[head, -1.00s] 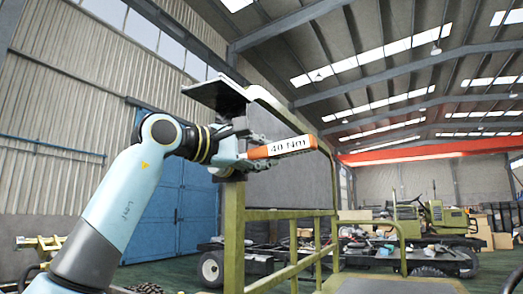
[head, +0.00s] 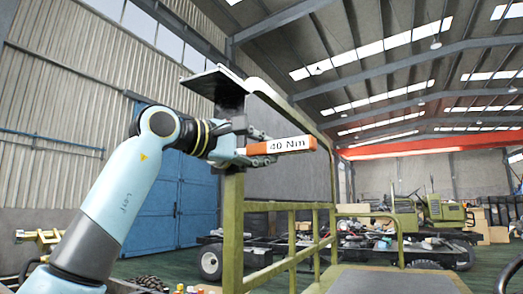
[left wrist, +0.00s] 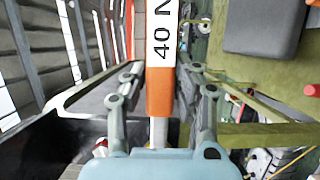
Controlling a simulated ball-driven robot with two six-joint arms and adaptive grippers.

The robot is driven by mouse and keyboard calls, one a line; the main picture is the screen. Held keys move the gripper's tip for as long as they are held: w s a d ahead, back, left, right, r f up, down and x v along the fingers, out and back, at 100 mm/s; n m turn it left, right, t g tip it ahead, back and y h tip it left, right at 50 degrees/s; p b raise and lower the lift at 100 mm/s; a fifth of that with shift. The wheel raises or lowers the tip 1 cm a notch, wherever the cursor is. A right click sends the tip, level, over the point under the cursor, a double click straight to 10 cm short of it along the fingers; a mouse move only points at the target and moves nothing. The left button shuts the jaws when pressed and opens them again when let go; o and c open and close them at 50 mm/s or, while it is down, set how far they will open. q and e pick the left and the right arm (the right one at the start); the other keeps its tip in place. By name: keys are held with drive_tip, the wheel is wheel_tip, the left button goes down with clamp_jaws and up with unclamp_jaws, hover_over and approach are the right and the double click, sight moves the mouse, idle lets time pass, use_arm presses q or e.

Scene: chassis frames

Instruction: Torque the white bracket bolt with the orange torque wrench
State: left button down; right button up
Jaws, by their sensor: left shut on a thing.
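The orange torque wrench (head: 308,143) with a white "40 Nm" label is in my left gripper (head: 255,149) in the head view. A bare metal shaft shows below the orange part, near the palm. I cannot make out the white bracket bolt in either view. My right gripper is not in view.
An olive frame (head: 234,230) with rails stands close by my left gripper, with a dark flat panel (head: 215,82) above the wrist. Wheeled chassis (head: 380,252) and an olive vehicle (head: 440,212) stand behind on the green floor. Open air lies right of the wrench.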

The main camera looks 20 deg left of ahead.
use_arm(q)
drive_tip(key=shift+a+r+n+t, duration=0.1)
drive_tip(key=shift+r+n+t, duration=0.4)
drive_tip(key=shift+r+n, duration=0.7)
drive_tip(key=shift+s, duration=0.1)
drive_tip(key=shift+s+a+b, duration=0.1)
drive_tip(key=shift+s+b, duration=0.45)
drive_tip(key=shift+s, duration=0.85)
